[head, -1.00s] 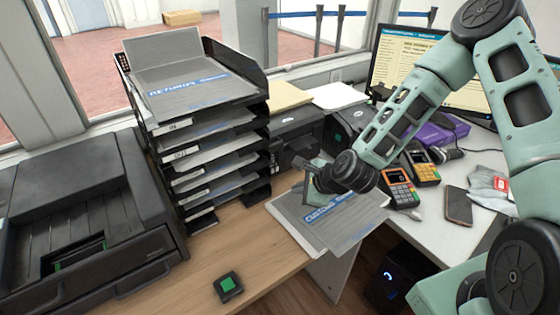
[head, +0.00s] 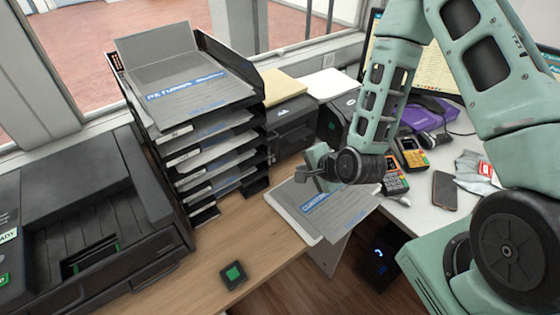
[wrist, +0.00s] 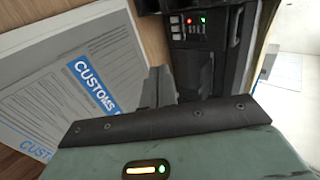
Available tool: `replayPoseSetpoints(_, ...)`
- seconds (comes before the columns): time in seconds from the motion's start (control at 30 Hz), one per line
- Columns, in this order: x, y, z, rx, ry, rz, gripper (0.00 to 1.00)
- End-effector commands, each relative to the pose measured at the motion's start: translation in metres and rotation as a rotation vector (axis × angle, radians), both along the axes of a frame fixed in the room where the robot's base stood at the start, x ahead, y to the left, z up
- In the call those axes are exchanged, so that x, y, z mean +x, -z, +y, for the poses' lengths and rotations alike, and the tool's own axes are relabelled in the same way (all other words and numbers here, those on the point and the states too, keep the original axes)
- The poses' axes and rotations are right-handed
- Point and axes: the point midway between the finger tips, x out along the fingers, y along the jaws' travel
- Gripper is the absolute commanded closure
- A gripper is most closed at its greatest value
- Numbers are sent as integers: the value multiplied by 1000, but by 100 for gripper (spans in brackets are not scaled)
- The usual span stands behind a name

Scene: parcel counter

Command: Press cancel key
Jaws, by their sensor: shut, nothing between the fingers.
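No key marked cancel can be made out in either view. A card terminal (head: 395,182) with an orange front and a second terminal (head: 411,153) lie on the white counter, right of my gripper. A big dark printer (head: 90,215) stands at the left, with part of a lit panel (head: 6,237) reading "READY" at the picture's edge. My gripper (head: 304,173) is shut and empty, above the customs forms, pointing left towards the tray stack. Its fingers (wrist: 158,84) show in the wrist view, beside a dark device (wrist: 205,50) with red and green lights.
A stack of paper trays (head: 205,130) rises between the printer and my gripper. A small green button (head: 233,274) sits on the wooden desk in front. Customs forms (head: 330,215) lie at the desk edge. A phone (head: 446,190) and a monitor are at the right.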

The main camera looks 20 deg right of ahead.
Motion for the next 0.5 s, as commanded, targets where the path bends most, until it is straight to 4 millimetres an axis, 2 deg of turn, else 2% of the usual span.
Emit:
replayPoseSetpoints(0.4,56,54,19,0,-1,1,100)
replayPoseSetpoints(0.5,70,59,24,1,-1,-2,100)
